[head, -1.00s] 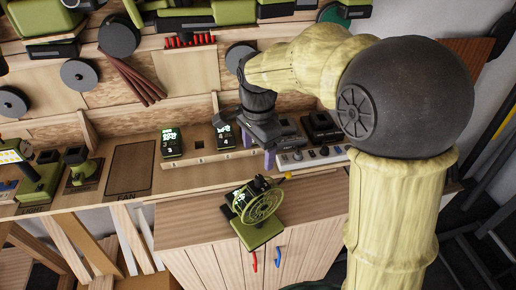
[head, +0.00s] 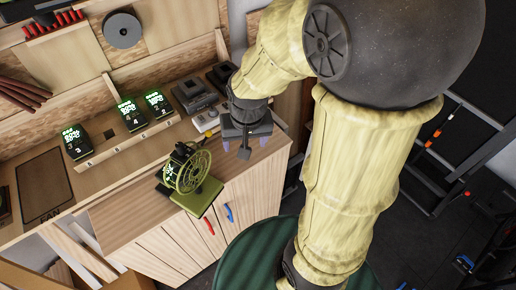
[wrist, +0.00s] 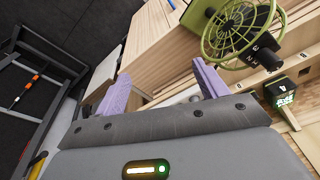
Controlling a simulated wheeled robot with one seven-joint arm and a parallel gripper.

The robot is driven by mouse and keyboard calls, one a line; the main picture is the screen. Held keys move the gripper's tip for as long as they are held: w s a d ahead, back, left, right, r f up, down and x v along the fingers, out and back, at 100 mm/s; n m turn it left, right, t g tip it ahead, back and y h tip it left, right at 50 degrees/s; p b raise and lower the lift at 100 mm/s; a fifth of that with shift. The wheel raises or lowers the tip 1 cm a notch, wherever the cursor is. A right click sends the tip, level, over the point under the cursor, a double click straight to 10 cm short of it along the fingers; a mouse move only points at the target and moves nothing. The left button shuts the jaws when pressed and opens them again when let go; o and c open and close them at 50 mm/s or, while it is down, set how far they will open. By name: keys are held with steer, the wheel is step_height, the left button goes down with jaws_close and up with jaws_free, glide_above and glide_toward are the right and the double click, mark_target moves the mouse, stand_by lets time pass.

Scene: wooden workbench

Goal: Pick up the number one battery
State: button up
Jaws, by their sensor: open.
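Several black batteries with lit green displays stand on the numbered wooden ledge: a left one (head: 76,142), a middle one (head: 131,114) and a right one (head: 157,103). The small ledge numbers are hard to read, so I cannot tell which battery is number one. A lit battery (wrist: 283,96) also shows at the right of the wrist view. My gripper (head: 247,138) is open and empty, to the right of the batteries near the cabinet's right end. Its purple fingers (wrist: 161,88) are spread apart in the wrist view with nothing held between them.
A green caged fan (head: 190,172) stands on the cabinet top in front of the ledge; it also shows in the wrist view (wrist: 238,27). Dark devices (head: 194,95) sit right of the batteries. A dark green round surface (head: 245,255) lies at the lower middle.

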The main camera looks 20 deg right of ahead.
steer(key=shift+n, duration=0.9)
steer(key=s+d, duration=0.1)
steer(key=s+d+f, duration=0.1)
steer(key=s, duration=0.1)
steer(key=shift+d+f, duration=0.2)
step_height(320, 180, down, 4)
steer(key=b, duration=0.4)
steer(key=shift+r, duration=0.1)
